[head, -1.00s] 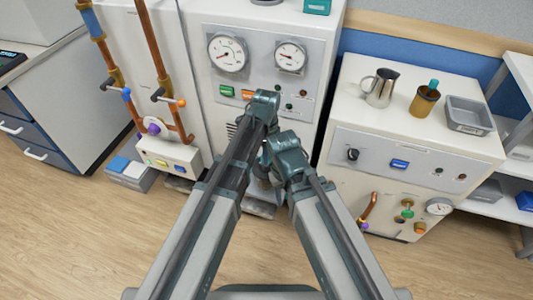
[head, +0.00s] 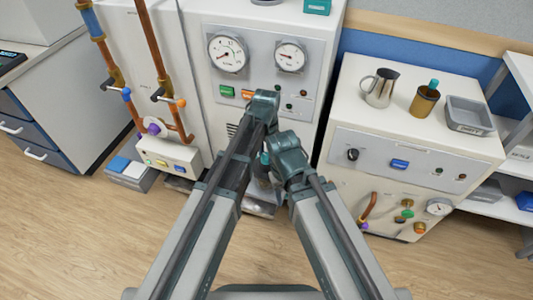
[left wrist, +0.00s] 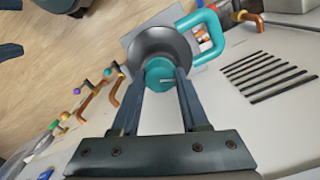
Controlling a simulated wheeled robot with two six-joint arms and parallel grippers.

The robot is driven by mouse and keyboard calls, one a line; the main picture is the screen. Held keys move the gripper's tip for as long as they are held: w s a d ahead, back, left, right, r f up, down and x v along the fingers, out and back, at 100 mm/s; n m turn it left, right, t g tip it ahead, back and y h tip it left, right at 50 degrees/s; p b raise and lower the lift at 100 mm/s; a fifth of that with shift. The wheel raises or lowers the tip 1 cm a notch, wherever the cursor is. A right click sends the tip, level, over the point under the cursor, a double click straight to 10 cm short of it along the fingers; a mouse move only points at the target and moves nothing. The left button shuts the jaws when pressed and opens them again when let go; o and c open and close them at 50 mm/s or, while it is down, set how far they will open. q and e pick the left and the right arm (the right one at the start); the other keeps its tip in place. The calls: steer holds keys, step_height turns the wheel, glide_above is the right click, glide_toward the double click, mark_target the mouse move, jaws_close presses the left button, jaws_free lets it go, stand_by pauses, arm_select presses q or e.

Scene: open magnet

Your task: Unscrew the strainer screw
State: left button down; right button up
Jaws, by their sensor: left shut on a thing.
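In the left wrist view, a round teal knob (left wrist: 160,72) with a pale line on its face sits in front of a wide grey round body (left wrist: 163,42). It looks like the strainer screw. My left gripper (left wrist: 160,82) has a finger on each side of the knob and is shut on it. In the head view, my arms cover most of this spot, and only a small teal patch shows between them. I cannot make out my right gripper's fingers in either view.
A teal handle-shaped loop (left wrist: 212,35) stands close to the right of the grey body. The white machine with two gauges (head: 228,53) is in front of me. Copper pipes (head: 148,50) are at its left. A white cabinet (head: 400,130) with a metal jug (head: 380,88) stands right.

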arm_select(q)
steer(key=n, duration=1.2)
steer(key=shift+n, duration=0.4)
steer(key=n, duration=1.2)
steer(key=shift+c, duration=2)
jaws_free()
